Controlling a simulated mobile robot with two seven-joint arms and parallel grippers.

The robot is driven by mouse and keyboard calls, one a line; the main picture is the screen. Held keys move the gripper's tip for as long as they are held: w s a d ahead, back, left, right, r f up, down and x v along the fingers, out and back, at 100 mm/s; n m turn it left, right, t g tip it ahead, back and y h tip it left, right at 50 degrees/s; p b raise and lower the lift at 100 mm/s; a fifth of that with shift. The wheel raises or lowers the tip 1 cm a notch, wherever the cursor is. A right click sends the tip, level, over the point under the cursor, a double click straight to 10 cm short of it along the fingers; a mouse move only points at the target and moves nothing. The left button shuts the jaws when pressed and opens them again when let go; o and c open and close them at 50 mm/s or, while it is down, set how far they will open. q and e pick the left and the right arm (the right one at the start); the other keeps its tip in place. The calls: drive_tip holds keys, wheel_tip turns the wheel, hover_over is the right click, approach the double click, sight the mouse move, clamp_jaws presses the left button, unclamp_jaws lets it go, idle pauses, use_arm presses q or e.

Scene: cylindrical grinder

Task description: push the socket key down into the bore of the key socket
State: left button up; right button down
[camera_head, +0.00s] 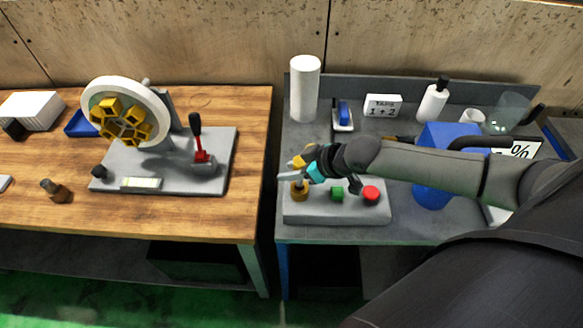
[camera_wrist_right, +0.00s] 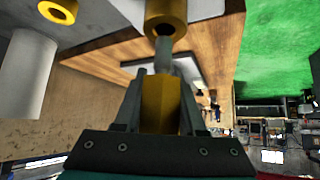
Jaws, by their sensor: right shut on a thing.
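The key socket (camera_head: 299,191) is a yellow-brown ring at the left end of a grey control box (camera_head: 330,212). In the right wrist view the key socket (camera_wrist_right: 166,14) shows at the top with a dark bore. In the right wrist view my right gripper (camera_wrist_right: 160,90) is shut on the socket key (camera_wrist_right: 158,105), which has a yellow grip and grey shank. The shank's end overlaps the bore's edge in that view; I cannot tell whether it is inside. My left gripper is not in view.
A green button (camera_head: 337,193) and a red button (camera_head: 371,193) stand right of the socket. A white cylinder (camera_head: 304,90) and a white bottle (camera_head: 432,101) stand behind. A blue container (camera_head: 432,196) is right of the box. A wooden bench (camera_head: 190,212) bears a wheel fixture (camera_head: 127,112).

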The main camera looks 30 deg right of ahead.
drive_tip(key=shift+f+b, duration=1.2)
drive_tip(key=shift+f, duration=0.75)
drive_tip(key=shift+c, duration=2)
unclamp_jaws()
drive_tip(key=p+v, duration=0.6)
drive_tip(key=v, duration=0.9)
drive_tip(key=shift+p, duration=0.3)
drive_tip(key=shift+d+r, duration=0.1)
